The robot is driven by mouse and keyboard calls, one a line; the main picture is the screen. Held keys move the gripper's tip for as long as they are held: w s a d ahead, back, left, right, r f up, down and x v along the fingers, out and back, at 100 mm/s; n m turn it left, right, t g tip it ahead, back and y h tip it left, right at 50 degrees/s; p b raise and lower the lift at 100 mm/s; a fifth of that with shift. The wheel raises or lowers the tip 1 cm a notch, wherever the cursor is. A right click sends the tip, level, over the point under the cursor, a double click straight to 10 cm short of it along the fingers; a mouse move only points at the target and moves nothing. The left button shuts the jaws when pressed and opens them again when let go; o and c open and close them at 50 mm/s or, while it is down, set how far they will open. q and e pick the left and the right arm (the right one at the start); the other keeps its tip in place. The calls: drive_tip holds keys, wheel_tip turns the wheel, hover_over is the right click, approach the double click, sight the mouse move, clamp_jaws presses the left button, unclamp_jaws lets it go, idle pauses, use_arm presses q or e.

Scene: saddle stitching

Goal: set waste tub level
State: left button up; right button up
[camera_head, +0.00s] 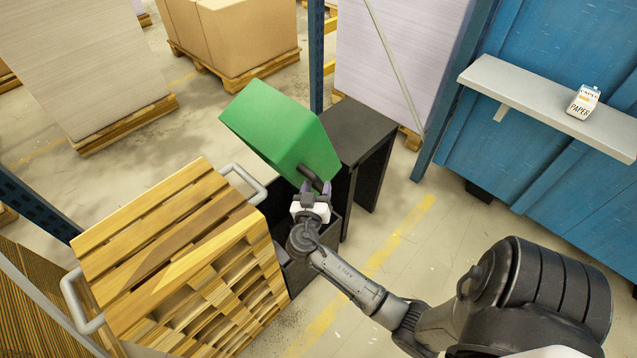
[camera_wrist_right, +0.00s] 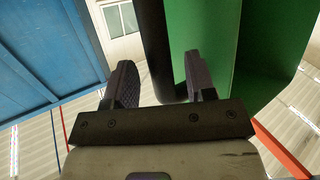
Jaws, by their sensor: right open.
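The green waste tub (camera_head: 270,118) is tilted in the head view, beside and partly over a black stand (camera_head: 360,130). It has a dark curved handle (camera_head: 312,178) on its near side. My right gripper (camera_head: 315,190) is at this handle with its jaws open. In the right wrist view the dark handle (camera_wrist_right: 164,40) shows between the two fingers (camera_wrist_right: 159,70), and the green tub wall (camera_wrist_right: 255,50) is just right of it. Whether the fingers touch the handle cannot be told. What supports the tub underneath is hidden. My left gripper is not in view.
A stack of wooden pallets (camera_head: 165,235) with grey side handles stands close on the left. A dark open box (camera_head: 295,278) is below my right gripper. A blue machine (camera_head: 570,200) with a grey shelf (camera_head: 530,95) is at the right. Floor between is clear.

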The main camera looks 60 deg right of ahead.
drive_tip(key=shift+x, duration=1.15)
drive_tip(key=shift+c, duration=0.4)
clamp_jaws()
